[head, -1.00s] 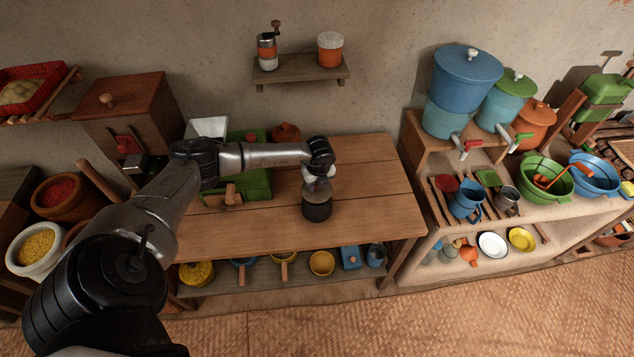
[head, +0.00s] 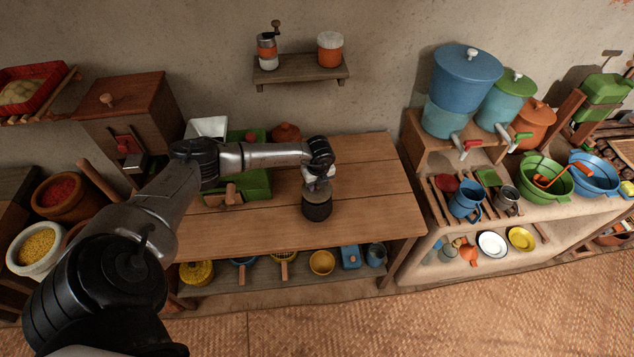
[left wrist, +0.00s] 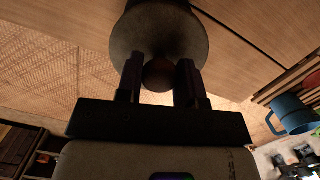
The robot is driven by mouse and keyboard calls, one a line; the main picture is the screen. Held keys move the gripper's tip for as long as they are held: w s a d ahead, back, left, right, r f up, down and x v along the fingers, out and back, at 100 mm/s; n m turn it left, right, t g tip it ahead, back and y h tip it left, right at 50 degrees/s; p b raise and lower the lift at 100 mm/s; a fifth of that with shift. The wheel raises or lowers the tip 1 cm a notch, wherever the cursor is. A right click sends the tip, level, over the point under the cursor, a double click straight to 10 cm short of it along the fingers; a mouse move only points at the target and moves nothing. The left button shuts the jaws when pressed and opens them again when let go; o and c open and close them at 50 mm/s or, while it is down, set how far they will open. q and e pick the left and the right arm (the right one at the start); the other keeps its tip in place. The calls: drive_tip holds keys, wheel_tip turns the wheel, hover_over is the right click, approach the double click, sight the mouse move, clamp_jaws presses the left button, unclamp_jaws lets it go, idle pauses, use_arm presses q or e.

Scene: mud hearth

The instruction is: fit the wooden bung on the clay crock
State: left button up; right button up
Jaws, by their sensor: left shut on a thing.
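The dark clay crock (head: 317,211) stands upright on the wooden table, right of its middle. My left gripper (head: 318,183) is directly above it, pointing down. My right gripper is not in view.
A green box (head: 256,185) and a reddish-brown lidded pot (head: 286,132) stand left of and behind the crock on the table. A small wall shelf (head: 302,70) hangs above. The table (head: 385,195) is clear to the crock's right.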

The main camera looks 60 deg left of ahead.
use_arm(q)
drive_tip(key=shift+f+b, duration=0.35)
drive_tip(key=shift+f, duration=0.2)
drive_tip(key=shift+f, duration=0.15)
idle(0.6)
drive_tip(key=shift+f+b, duration=0.3)
drive_tip(key=shift+f, duration=0.15)
idle(0.5)
drive_tip(key=o, duration=1.5)
drive_tip(key=shift+r, duration=0.2)
drive_tip(key=shift+r+p, duration=0.65)
drive_tip(key=shift+p, duration=0.1)
drive_tip(key=shift+r+p, duration=2.35)
drive_tip(key=shift+r, duration=0.35)
